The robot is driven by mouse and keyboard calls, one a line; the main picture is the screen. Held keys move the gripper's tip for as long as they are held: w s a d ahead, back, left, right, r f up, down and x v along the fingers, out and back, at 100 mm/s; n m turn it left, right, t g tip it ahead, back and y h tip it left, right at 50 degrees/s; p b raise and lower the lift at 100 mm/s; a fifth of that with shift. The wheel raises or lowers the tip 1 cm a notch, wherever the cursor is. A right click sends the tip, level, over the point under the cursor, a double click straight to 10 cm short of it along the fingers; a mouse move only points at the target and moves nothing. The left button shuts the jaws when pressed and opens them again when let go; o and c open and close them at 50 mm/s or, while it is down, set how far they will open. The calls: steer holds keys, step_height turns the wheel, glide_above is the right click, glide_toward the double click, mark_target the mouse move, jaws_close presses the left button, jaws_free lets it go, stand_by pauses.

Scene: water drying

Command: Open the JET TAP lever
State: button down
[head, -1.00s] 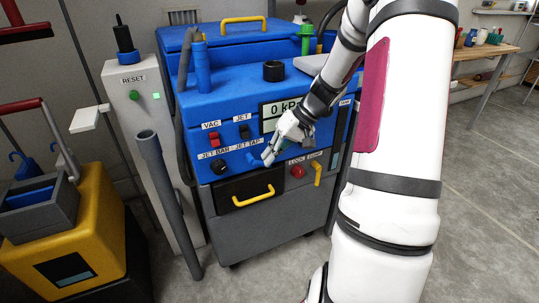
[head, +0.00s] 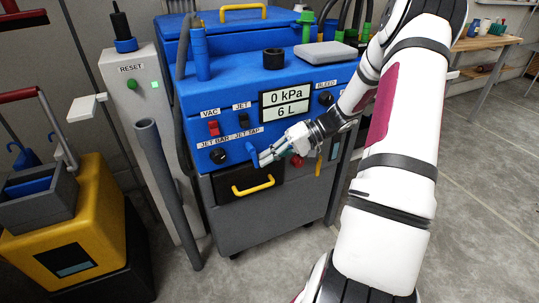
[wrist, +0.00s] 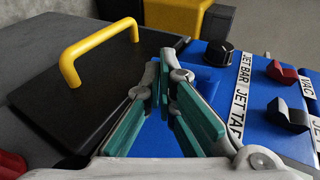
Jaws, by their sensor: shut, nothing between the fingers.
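The blue JET TAP lever (head: 252,157) is on the blue front panel, just under its white JET TAP label (head: 246,134). My gripper (head: 259,159) reaches in from the right, its fingertips right beside the lever; I cannot tell whether they touch it. In the wrist view the gripper (wrist: 165,68) has its tips close together, shut with nothing held, with green pads. A blue part, likely the lever (wrist: 192,72), shows just behind the tips, partly hidden by the fingers. The JET TAP label (wrist: 238,103) lies to the right there.
The black JET BAR knob (head: 219,155) is left of the lever. The red VAC switch (head: 213,129) and black JET switch (head: 244,120) are above. A black drawer with a yellow handle (head: 254,186) is below. A grey pipe (head: 165,190) stands left of the machine.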

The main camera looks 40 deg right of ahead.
steer(key=shift+a+f, duration=0.3)
steer(key=shift+a, duration=0.05)
stand_by(0.4)
steer(key=shift+d, duration=0.1)
